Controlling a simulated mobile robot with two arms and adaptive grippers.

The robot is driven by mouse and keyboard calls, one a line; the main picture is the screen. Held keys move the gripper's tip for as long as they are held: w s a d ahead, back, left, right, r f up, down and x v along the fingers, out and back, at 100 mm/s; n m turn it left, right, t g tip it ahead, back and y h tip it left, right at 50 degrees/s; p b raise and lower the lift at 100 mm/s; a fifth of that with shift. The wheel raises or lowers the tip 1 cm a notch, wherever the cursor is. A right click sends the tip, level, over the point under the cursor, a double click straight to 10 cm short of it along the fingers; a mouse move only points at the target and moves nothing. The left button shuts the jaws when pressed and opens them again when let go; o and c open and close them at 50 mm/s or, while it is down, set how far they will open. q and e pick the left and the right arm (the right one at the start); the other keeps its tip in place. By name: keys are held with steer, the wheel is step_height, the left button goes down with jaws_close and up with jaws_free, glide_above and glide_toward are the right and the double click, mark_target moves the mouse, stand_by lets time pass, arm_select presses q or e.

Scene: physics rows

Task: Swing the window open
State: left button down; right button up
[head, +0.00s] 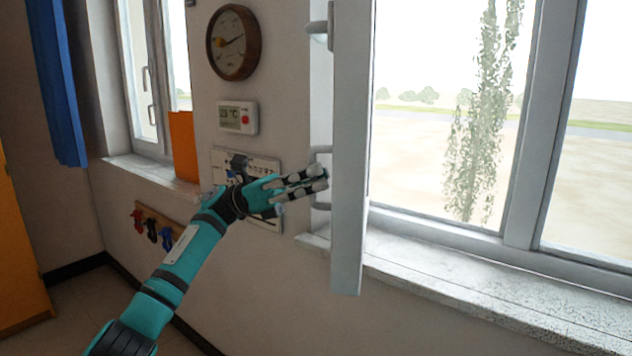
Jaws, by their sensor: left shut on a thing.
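The window sash (350,150) is a pale grey panel, seen nearly edge-on. It stands out from its frame into the room, and its lower end hangs in front of the sill. Grey bar-like fittings (321,206) stick out from its left side, one of them high up. My left gripper (318,181) reaches in from the left at the lower fittings. Its fingers are shut on what looks like the window handle, which they mostly hide. My right gripper is not in view.
The white stone sill (470,292) runs to the right below a fixed window frame (532,130). A round clock (233,42), a thermostat (238,118) and a wall plate (268,165) are on the wall. An orange board (184,146) stands on the far sill. Hooks (152,232) hang below.

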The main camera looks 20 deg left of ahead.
arm_select(q)
steer(key=c, duration=1.3)
jaws_free()
steer(key=shift+c, duration=0.2)
steer(key=shift+w+a, duration=0.1)
steer(key=shift+a, duration=0.1)
steer(key=v, duration=1.1)
steer(key=shift+a, duration=0.35)
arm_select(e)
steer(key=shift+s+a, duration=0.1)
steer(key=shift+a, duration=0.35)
arm_select(q)
steer(key=shift+f, duration=0.15)
